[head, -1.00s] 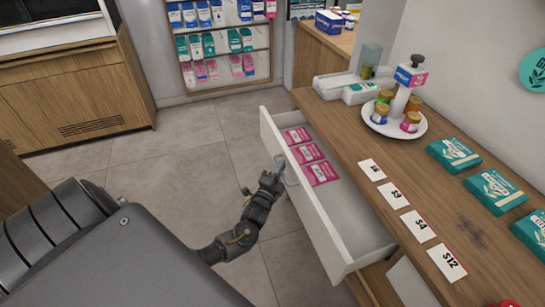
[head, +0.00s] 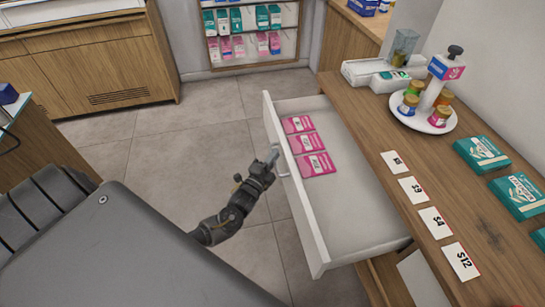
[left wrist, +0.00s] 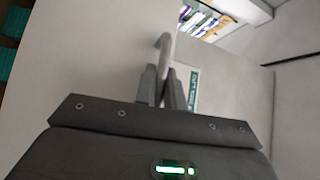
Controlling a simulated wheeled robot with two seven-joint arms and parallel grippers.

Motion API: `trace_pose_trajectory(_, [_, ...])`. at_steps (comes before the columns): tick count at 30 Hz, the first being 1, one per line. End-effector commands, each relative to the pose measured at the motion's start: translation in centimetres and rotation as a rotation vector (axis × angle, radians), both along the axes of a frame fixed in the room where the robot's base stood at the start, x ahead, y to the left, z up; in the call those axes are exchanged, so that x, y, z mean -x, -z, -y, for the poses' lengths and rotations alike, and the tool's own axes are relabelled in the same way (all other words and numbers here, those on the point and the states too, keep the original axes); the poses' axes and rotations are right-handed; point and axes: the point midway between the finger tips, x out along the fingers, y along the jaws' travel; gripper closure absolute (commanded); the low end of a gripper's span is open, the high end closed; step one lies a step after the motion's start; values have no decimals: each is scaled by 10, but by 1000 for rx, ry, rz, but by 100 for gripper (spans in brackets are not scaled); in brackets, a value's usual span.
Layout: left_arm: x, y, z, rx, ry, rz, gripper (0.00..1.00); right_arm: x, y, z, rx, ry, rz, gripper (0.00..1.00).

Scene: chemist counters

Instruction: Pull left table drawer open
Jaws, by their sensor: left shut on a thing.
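The left table drawer (head: 330,256) is white and stands well open from the wooden counter (head: 415,170). Several pink packets (head: 308,143) lie inside it toward its far end. My left gripper (head: 274,163) is at the drawer's front face and is shut on the drawer handle (head: 283,165). The left wrist view also shows the handle (left wrist: 164,45) between the two fingers (left wrist: 162,85), in front of the pale drawer front. My right gripper is not in view.
Price cards (head: 412,189) and teal boxes (head: 481,153) lie on the counter top. A white round stand (head: 422,121) with small jars is farther back. Tiled floor (head: 170,150) lies free left of the drawer. A wooden cabinet (head: 105,65) stands at the back left.

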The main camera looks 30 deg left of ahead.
Motion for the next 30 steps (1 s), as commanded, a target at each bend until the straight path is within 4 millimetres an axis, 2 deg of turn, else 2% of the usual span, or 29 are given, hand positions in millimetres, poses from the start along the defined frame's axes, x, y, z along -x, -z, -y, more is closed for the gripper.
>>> trace_pose_trajectory(2, [1,1,1,1,2,-3,100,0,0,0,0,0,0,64])
trace_pose_trajectory(3, [1,1,1,1,2,-3,87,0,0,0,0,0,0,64])
trace_pose_trajectory(5, [1,1,1,1,2,-2,80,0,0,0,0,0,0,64])
trace_pose_trajectory(12, [1,1,0,0,0,-1,80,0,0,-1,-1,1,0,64])
trace_pose_trajectory(16, [8,3,0,0,-1,-2,80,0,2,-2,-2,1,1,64])
trace_pose_trajectory(30, [91,15,2,0,2,-4,80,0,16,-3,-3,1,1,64])
